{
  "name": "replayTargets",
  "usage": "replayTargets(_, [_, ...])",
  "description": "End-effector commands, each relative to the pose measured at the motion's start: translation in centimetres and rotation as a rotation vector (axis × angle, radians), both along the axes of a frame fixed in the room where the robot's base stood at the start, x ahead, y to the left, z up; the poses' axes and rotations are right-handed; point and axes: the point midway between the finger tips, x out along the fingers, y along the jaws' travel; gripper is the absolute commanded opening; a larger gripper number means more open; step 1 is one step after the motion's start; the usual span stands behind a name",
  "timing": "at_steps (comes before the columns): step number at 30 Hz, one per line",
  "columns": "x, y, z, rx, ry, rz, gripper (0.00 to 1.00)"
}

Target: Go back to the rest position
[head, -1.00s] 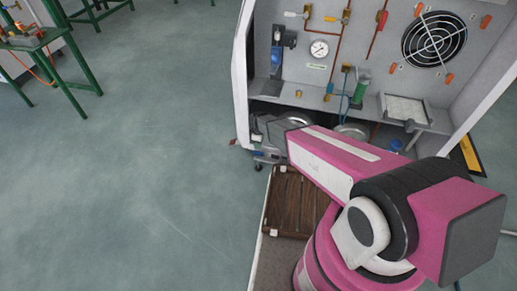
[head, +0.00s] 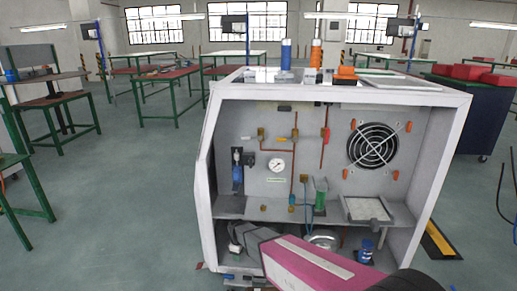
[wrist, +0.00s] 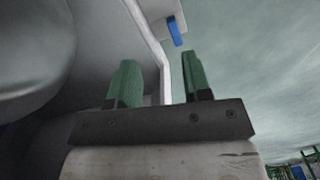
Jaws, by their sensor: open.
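The gas generator (head: 212,130) is a white open-fronted cabinet in the middle of the head view. My pink arm (head: 305,268) reaches from the bottom of the head view to the cabinet's lower left opening, and its far end is dark grey. The fingertips are hard to make out there. In the wrist view my gripper (wrist: 159,78) has two green fingers standing apart with nothing held between them. A pale panel edge (wrist: 150,45) shows behind and between the fingers. A large rounded grey body (wrist: 30,50) fills the left of the wrist view.
Inside the cabinet are a gauge (head: 276,165), a fan grille (head: 373,146), a shelf (head: 280,212) and a blue container (head: 367,248) low on the right. Green-framed tables (head: 50,105) stand behind. The floor to the left (head: 130,200) is mostly clear.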

Motion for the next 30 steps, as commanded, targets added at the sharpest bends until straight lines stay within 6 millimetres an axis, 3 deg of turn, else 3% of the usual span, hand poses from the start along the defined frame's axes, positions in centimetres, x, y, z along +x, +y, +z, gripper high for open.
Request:
replayTargets(1, [-0.6,-2.4,2.1,0.000,-0.002,-0.068,0.45])
replayTargets(3, [-0.8,-4.9,4.3,0.002,-0.002,-0.166,0.45])
replayTargets(11, [-2.8,-14.0,11.6,0.003,-0.004,-0.526,0.45])
replayTargets(18, [-6.3,-21.9,17.9,0.004,-0.005,-0.860,0.45])
replayTargets(24, [-9.7,-27.1,22.1,0.005,-0.005,-1.114,0.45])
replayTargets(30, [-11.7,-29.7,24.3,0.005,-0.005,-1.262,0.45])
